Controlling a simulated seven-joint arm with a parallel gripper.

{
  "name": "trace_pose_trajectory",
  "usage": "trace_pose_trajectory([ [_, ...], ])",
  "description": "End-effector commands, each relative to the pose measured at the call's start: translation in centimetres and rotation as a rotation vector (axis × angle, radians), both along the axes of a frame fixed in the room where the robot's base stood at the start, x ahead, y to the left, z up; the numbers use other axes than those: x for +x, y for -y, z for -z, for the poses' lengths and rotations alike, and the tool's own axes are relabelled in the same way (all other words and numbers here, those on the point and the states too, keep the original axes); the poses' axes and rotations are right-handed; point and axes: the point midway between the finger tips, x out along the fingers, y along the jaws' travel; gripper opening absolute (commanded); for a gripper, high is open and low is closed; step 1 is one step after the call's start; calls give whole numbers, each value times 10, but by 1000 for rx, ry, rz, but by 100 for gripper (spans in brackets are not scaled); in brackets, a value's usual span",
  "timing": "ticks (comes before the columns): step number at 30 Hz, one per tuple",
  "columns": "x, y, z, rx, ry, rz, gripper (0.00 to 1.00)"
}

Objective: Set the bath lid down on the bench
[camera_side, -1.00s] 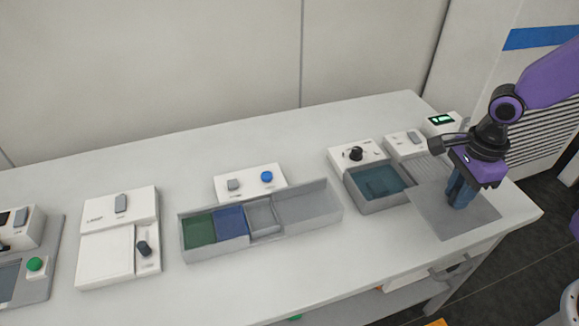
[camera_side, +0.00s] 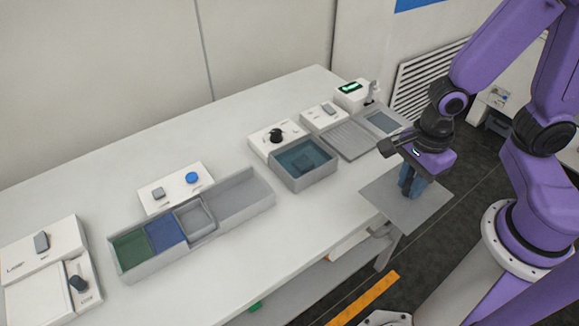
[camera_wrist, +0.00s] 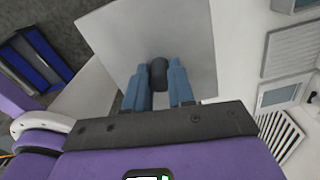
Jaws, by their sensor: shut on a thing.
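The bath lid (camera_side: 390,207) is a flat grey square plate, held roughly level near the front edge of the bench (camera_side: 268,112); part of it appears beyond that edge. My gripper (camera_side: 410,188) is above its middle, shut on its dark knob. In the wrist view the knob (camera_wrist: 158,74) sits between my blue fingers (camera_wrist: 158,88), and the lid (camera_wrist: 193,35) spreads beyond them. The bath (camera_side: 312,180) is an open grey box with dark teal liquid, back-left of the lid. I cannot tell the lid's height above the bench.
A ridged grey tray (camera_side: 350,139) lies right of the bath, with small white control boxes behind. A long compartment tray (camera_side: 240,204) stands farther left. Bare bench lies in front of the bath and compartment tray. An orange strip (camera_side: 365,298) marks the dark floor.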

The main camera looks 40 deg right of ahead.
Motion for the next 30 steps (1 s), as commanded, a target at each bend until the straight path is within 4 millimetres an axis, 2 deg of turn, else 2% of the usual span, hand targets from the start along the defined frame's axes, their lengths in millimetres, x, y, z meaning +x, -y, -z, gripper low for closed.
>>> trace_pose_trajectory([
  [5,6,-2,3,-1,-1,0,0],
  [30,69,-24,32,0,0,1,0],
])
